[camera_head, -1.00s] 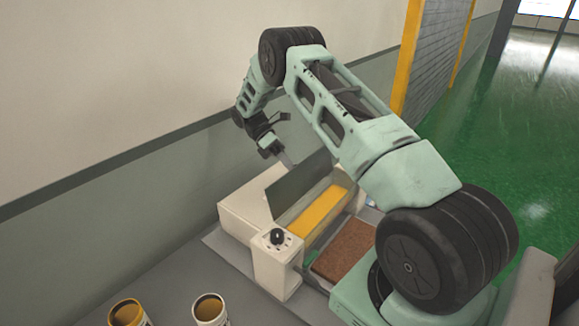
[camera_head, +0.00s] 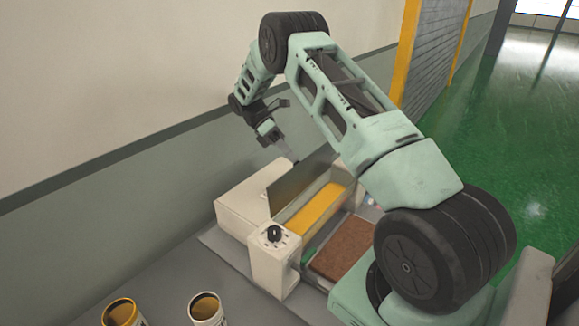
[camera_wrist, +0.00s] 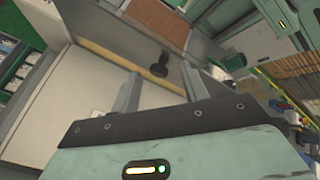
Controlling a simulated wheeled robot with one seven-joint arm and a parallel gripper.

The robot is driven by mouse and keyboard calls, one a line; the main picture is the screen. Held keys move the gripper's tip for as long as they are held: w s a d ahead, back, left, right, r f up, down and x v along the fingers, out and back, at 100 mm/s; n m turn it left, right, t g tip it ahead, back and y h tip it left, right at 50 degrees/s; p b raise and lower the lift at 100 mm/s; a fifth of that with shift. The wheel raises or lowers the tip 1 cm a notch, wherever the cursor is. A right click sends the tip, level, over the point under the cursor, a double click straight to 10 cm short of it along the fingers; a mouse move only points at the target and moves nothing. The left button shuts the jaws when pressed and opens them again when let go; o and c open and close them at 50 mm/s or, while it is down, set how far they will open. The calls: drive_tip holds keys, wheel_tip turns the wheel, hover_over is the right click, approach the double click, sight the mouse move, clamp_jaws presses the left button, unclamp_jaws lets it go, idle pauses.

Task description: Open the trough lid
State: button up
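The trough (camera_head: 283,262) is a white machine below my arm, with a yellow inside (camera_head: 318,212) showing. Its grey lid (camera_head: 300,184) stands raised and steeply tilted along the left side of the opening. My gripper (camera_head: 293,160) is just above and behind the lid's top edge; contact cannot be told. In the wrist view my gripper (camera_wrist: 160,84) has its two fingers apart, with nothing held between them. A black knob-like part (camera_wrist: 159,66) on a grey surface shows beyond the gap.
A black control knob (camera_head: 273,234) sits on the trough's front post. A brown slab (camera_head: 343,248) lies to the right of the trough. Two open cans (camera_head: 122,313) (camera_head: 206,308) stand at the front left. A wall (camera_head: 110,200) runs close behind on the left.

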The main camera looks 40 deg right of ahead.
wheel_tip(320, 180, up, 7)
drive_tip(key=b, duration=0.1)
drive_tip(key=shift+b, duration=0.35)
drive_tip(key=shift+w+d, duration=0.1)
drive_tip(key=shift+f, duration=0.1)
drive_tip(key=s+a+f+t+b, duration=0.1)
drive_tip(key=s+a+t+b, duration=0.15)
drive_tip(key=a, duration=1.05)
drive_tip(key=s+a+t+b, duration=0.1)
drive_tip(key=s+a+t, duration=0.3)
drive_tip(key=a, duration=0.8)
drive_tip(key=s+a+f+m+t, duration=0.1)
drive_tip(key=s+a, duration=0.3)
drive_tip(key=s, duration=0.3)
drive_tip(key=s+a+f+m+t+y+b, duration=0.1)
drive_tip(key=s+a+f, duration=0.1)
drive_tip(key=s+a, duration=0.2)
drive_tip(key=s+a+f+t+y+b, duration=0.1)
drive_tip(key=s+a, duration=0.3)
drive_tip(key=s, duration=0.5)
drive_tip(key=shift+s+f+m+t, duration=0.25)
drive_tip(key=shift+s+m+t, duration=0.15)
drive_tip(key=shift+t, duration=0.15)
drive_tip(key=shift+w, duration=0.1)
